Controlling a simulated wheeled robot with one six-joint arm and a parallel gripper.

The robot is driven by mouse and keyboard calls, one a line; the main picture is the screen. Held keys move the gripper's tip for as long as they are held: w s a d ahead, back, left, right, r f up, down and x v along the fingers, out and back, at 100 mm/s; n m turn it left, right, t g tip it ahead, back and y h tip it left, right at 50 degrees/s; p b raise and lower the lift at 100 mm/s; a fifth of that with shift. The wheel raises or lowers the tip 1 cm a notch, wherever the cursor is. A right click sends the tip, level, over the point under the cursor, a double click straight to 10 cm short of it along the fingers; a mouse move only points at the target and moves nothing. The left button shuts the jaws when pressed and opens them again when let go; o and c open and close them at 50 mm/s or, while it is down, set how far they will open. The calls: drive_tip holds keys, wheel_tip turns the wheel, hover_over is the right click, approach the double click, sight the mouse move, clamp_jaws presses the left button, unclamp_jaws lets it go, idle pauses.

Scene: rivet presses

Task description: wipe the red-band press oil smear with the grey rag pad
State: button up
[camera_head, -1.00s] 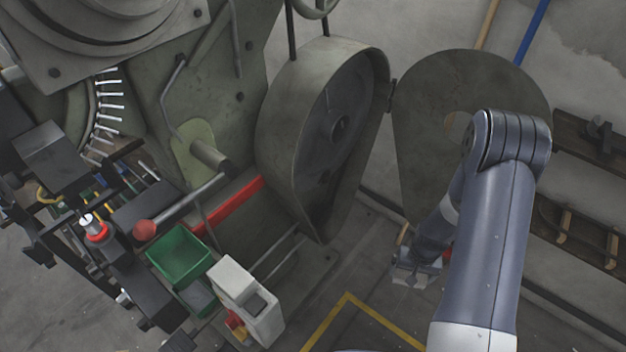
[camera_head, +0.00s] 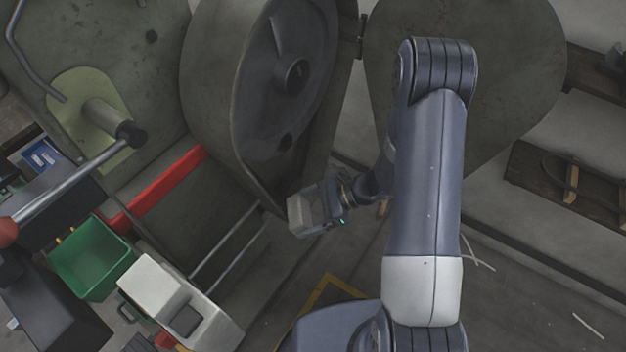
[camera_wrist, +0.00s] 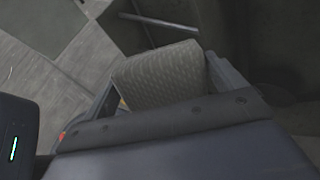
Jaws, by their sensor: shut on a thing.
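My gripper (camera_head: 318,209) is shut on the grey rag pad (camera_head: 301,214), near the lower edge of the press's open wheel housing. In the wrist view the pad (camera_wrist: 160,74) shows as a grey textured block between the fingers. The press with the red band (camera_head: 165,190) fills the left and middle of the head view. The pad is to the right of the red band and apart from it. I cannot make out an oil smear in these frames.
A round housing (camera_head: 215,100) with a wheel inside stands open, its cover (camera_head: 535,60) swung right behind my arm. A green bin (camera_head: 82,262) and a pale control box (camera_head: 165,300) are at lower left. Thin rails (camera_head: 225,245) run below the band.

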sight(277, 151)
drive_tip(key=w+m+t+b, duration=0.1)
drive_tip(key=t, duration=0.1)
drive_tip(key=w+r+m+t+y+b, duration=0.1)
drive_tip(key=w+m+t, duration=0.1)
drive_tip(key=w+m+t+y+b, duration=0.1)
drive_tip(key=w+b, duration=0.1)
drive_tip(key=shift+a+r+t, duration=0.15)
drive_tip(key=shift+r+t, duration=0.15)
drive_tip(key=shift+t, duration=0.1)
drive_tip(key=w+d+r+m+t+b, duration=0.3)
drive_tip(key=w+m+t, duration=0.1)
drive_tip(key=t, duration=0.2)
drive_tip(key=shift+p+x, duration=0.35)
drive_tip(key=shift+x, duration=2.8)
drive_tip(key=shift+x, duration=0.85)
drive_tip(key=shift+w+d, duration=0.1)
